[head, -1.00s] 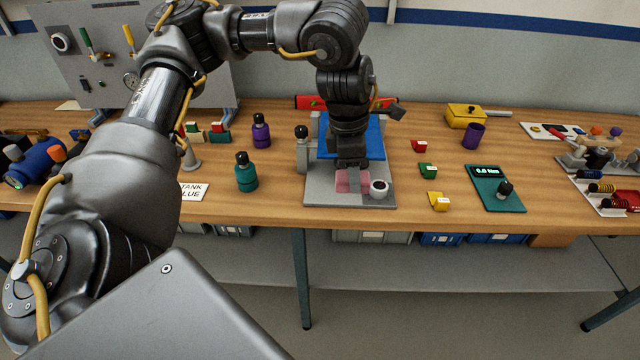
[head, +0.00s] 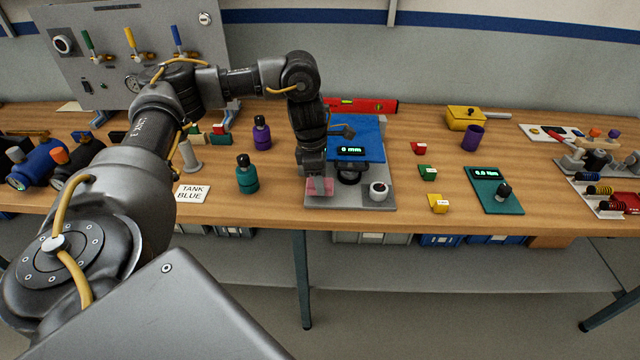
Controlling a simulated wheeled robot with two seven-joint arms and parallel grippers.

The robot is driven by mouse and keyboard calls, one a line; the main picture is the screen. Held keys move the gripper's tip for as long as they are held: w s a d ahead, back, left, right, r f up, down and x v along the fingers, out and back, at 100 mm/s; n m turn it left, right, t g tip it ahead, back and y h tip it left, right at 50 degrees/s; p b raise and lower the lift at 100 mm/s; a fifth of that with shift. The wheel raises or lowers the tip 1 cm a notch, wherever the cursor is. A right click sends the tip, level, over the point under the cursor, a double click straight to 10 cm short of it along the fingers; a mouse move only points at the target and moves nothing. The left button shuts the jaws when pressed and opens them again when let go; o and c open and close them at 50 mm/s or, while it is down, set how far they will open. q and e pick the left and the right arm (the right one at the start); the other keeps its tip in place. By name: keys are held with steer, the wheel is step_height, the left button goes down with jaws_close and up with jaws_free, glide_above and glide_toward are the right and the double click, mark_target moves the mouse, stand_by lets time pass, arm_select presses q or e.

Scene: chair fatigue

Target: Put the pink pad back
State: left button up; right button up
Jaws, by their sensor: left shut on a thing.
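The pink pad (head: 319,187) is near the front left of the grey base plate (head: 345,199). My left gripper (head: 316,181) points down and is shut on the pad, partly covering it. I cannot tell whether the pad touches the plate. On the same plate stands a blue seat-like panel (head: 368,130) with a small display reading 0 mm (head: 352,151) and a dark round part (head: 348,174) below it. My right gripper is out of view.
A white cup with dark contents (head: 379,191) stands at the plate's front right. A teal bottle (head: 246,176) and a TANK BLUE card (head: 192,193) are left of the plate. Red, green and yellow (head: 438,204) blocks are to the right. A red level (head: 365,106) lies behind.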

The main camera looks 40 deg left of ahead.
arm_select(q)
steer(key=shift+w+f, duration=0.1)
steer(key=shift+f, duration=0.85)
steer(key=shift+f, duration=0.2)
steer(key=o, duration=0.9)
steer(key=shift+o, duration=0.2)
steer(key=shift+r, duration=0.1)
steer(key=shift+r, duration=0.4)
step_height(320, 180, up, 11)
steer(key=s+a+p, duration=0.1)
steer(key=shift+a+r+p, duration=0.2)
steer(key=shift+a+p, duration=0.05)
steer(key=shift+p, duration=0.15)
